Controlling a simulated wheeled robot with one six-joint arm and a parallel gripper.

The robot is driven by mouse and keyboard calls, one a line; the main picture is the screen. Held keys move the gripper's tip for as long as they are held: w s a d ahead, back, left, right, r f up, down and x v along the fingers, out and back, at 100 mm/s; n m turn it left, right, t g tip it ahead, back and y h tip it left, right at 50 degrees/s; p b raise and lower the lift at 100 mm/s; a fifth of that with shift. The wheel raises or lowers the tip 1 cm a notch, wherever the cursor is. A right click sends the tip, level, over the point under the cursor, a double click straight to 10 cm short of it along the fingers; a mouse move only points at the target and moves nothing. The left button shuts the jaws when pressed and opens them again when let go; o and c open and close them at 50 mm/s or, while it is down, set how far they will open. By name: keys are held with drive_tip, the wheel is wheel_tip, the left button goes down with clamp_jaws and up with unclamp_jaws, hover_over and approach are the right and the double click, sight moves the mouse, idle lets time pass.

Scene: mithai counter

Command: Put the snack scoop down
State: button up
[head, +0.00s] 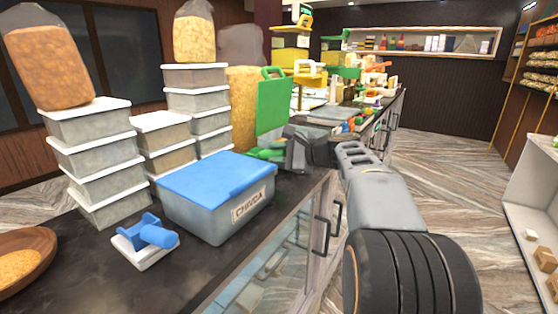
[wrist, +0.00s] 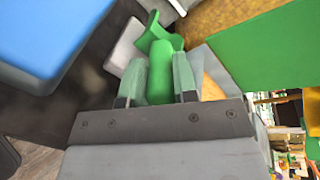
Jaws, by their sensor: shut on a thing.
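My gripper (head: 272,151) is over the counter, just beyond the blue-lidded box. In the wrist view its two pale green-grey fingers (wrist: 165,74) are shut on the green snack scoop (wrist: 158,62). The scoop's handle lies between the fingers and a wider, angled green part shows past their tips. In the head view only a little green of the scoop shows, beside the dark gripper. I cannot tell whether the scoop touches the counter or the things behind it.
The blue-lidded CHIVDA box (head: 217,182) stands nearest the gripper. A green board (head: 274,104) stands behind it. Stacked white-lidded tubs (head: 92,160) and snack bags stand left. A blue tool on a white base (head: 148,240) sits in front. Dark counter (head: 165,285) is bare at the front.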

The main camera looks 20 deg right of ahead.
drive_tip(key=shift+f, duration=1)
drive_tip(key=shift+s, duration=0.1)
drive_tip(key=shift+f, duration=0.15)
drive_tip(key=o, duration=0.9)
drive_tip(key=shift+c, duration=0.2)
drive_tip(key=shift+r, duration=0.2)
drive_tip(key=shift+s+d, duration=0.2)
drive_tip(key=shift+d, duration=0.05)
drive_tip(key=b+v, duration=0.1)
drive_tip(key=v, duration=1)
drive_tip(key=shift+s, duration=0.15)
